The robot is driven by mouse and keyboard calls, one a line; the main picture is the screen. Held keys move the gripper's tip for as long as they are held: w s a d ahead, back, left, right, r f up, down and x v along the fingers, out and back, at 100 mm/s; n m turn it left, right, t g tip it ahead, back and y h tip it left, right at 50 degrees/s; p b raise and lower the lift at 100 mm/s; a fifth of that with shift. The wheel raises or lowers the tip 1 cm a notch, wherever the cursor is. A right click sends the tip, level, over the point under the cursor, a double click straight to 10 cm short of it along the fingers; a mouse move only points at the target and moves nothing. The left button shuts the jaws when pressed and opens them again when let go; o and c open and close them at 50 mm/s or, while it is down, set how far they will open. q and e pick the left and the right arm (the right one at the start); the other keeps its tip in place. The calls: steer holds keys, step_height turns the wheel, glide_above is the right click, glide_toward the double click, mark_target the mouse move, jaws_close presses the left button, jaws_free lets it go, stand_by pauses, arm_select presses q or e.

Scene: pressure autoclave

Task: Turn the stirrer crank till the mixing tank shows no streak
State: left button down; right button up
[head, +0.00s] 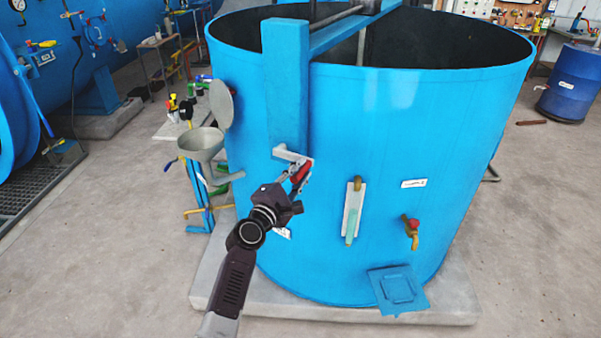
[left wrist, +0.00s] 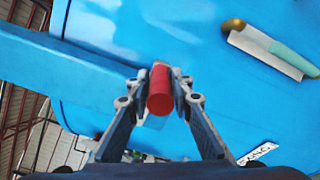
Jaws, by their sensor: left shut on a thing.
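The large blue mixing tank (head: 420,130) stands in the middle of the head view, open at the top with a dark inside. The stirrer crank (head: 290,155) is on its front, below a blue upright beam, with a grey arm and a red handle (head: 301,173). My left gripper (head: 300,180) is shut on the red handle. In the left wrist view the red handle (left wrist: 160,92) sits between the two fingers. A sight gauge (head: 353,212) on the tank front shows pale green in its lower part. I cannot make out a streak. My right gripper is not in view.
A red-handled tap (head: 412,232) and a blue plate (head: 397,290) are on the tank's lower front. A grey funnel (head: 201,145) on a blue stand is left of the tank. A concrete plinth (head: 440,305) lies under it. Open floor lies to the right.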

arm_select(q)
steer(key=c, duration=1.7)
jaws_free()
steer(key=shift+w+a+r, duration=0.1)
steer(key=shift+r, duration=0.25)
steer(key=shift+c, duration=0.2)
steer(key=shift+f, duration=0.15)
steer(key=shift+s+a+f, duration=0.15)
steer(key=shift+s+a, duration=0.1)
steer(key=shift+s, duration=0.45)
steer(key=v, duration=1)
steer(key=shift+s+a, duration=0.1)
steer(key=shift+s, duration=0.15)
